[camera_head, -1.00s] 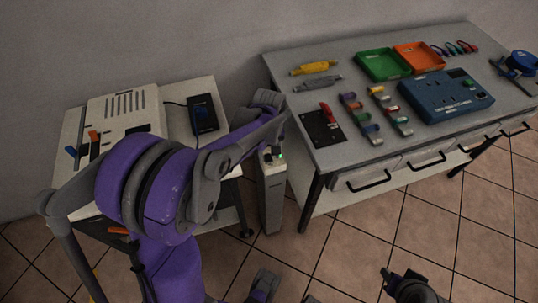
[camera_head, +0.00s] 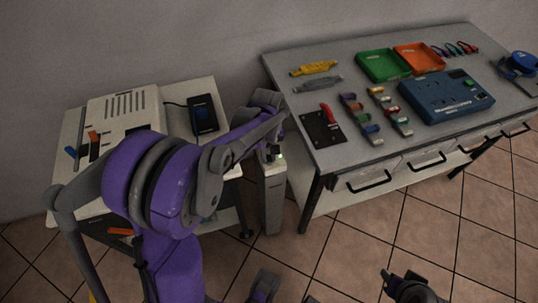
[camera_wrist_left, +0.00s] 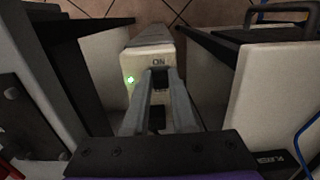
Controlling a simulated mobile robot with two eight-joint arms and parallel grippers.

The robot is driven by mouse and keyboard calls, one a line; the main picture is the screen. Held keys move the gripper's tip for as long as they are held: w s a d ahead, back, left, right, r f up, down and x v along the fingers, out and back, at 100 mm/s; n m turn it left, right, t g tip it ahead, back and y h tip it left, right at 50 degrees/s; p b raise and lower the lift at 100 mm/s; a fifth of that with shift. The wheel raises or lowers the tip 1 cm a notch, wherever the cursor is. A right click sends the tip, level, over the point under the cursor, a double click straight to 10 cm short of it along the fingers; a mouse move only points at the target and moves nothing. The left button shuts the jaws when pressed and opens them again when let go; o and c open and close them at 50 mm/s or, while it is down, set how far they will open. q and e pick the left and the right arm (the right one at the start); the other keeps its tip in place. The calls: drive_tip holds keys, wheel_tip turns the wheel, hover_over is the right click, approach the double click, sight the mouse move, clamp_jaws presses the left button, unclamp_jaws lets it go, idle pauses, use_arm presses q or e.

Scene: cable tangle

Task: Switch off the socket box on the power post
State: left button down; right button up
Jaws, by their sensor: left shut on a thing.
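The power post (camera_head: 271,205) stands upright on the floor between the cart and the workbench. The socket box (camera_wrist_left: 145,57) on its top is pale, with an ON marking and a lit green light (camera_wrist_left: 130,79); the light also shows in the head view. My left gripper (camera_wrist_left: 160,76) points down at the box top, its fingers close together on a small dark switch (camera_wrist_left: 159,84) below the ON marking. The fingers partly hide the switch, and I cannot tell its position. A dark part of mine, perhaps my right gripper (camera_head: 405,287), shows at the bottom edge; its jaws are unclear.
The workbench (camera_head: 300,62) on the right carries trays, tools and a blue box (camera_head: 445,94). The cart (camera_head: 172,88) on the left holds a pale machine (camera_head: 124,105) and a dark device (camera_head: 202,114). The gap around the post is narrow. Tiled floor in front is open.

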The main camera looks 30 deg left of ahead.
use_arm(q)
drive_tip(key=shift+w+a+f+g+h+b, duration=0.15)
drive_tip(key=shift+g+h+b, duration=0.1)
drive_tip(key=shift+g+h, duration=0.15)
drive_tip(key=shift+w+a+r+g+h+b, duration=0.1)
drive_tip(key=shift+a+g+h+b, duration=0.1)
drive_tip(key=shift+g+h, duration=0.5)
drive_tip(key=shift+h, duration=0.1)
drive_tip(key=c, duration=0.7)
unclamp_jaws()
drive_tip(key=v, duration=1.1)
drive_tip(key=shift+p, duration=0.4)
